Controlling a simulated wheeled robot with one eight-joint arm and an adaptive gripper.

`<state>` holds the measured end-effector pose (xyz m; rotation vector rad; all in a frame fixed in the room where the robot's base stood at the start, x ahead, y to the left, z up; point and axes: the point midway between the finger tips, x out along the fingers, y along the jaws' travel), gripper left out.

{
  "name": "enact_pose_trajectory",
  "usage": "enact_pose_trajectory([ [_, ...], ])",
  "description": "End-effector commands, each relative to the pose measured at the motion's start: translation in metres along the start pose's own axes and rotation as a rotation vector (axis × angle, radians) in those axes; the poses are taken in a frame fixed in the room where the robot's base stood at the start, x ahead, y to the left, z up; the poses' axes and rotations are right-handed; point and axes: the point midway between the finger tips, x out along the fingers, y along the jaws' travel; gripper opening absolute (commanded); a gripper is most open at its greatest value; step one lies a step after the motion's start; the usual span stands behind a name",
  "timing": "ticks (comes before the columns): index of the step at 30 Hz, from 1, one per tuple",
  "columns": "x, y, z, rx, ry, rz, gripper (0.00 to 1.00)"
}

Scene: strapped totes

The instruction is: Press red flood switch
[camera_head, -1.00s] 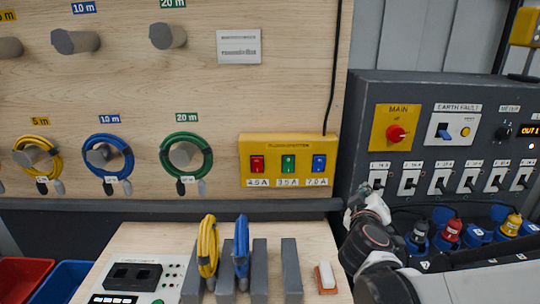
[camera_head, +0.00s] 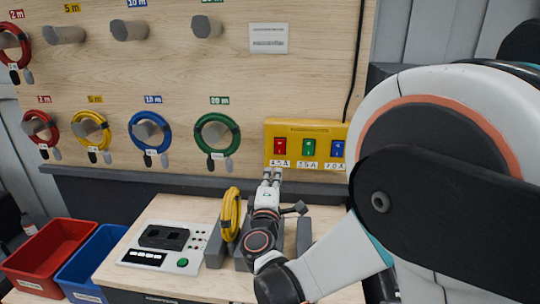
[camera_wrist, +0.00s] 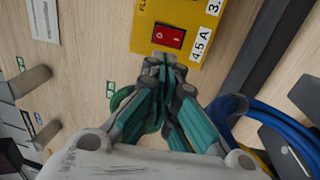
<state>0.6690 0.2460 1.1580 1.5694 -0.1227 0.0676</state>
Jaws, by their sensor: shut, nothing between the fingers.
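The yellow switch box (camera_head: 311,130) is mounted on the wooden board and carries a red, a green and a blue rocker switch. The red switch (camera_head: 280,146) is the leftmost, above a 4.5 A label. In the wrist view the red switch (camera_wrist: 168,37) shows its O and I marks, just beyond my fingertips. My gripper (camera_head: 271,173) is shut and empty, its tips just below the red switch at the label's height. In the wrist view my gripper (camera_wrist: 163,62) points at the box's edge beside the switch; I cannot tell whether it touches.
Coiled cables hang on pegs, the green coil (camera_head: 217,135) nearest on the left. Below, a yellow coil (camera_head: 230,214) stands in a grey rack beside my arm. A red bin (camera_head: 48,257) and a blue bin (camera_head: 92,262) are at lower left.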

Motion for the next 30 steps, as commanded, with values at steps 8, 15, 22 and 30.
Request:
enact_pose_trajectory([
  [8,0.0,0.0,-0.002,-0.006,0.002,0.002,0.0],
  [15,0.013,-0.001,-0.001,-0.005,0.0,0.002,0.0],
  [22,0.054,-0.002,-0.001,-0.003,0.0,0.001,0.0],
  [30,0.106,-0.002,0.0,-0.004,-0.001,0.002,0.0],
])
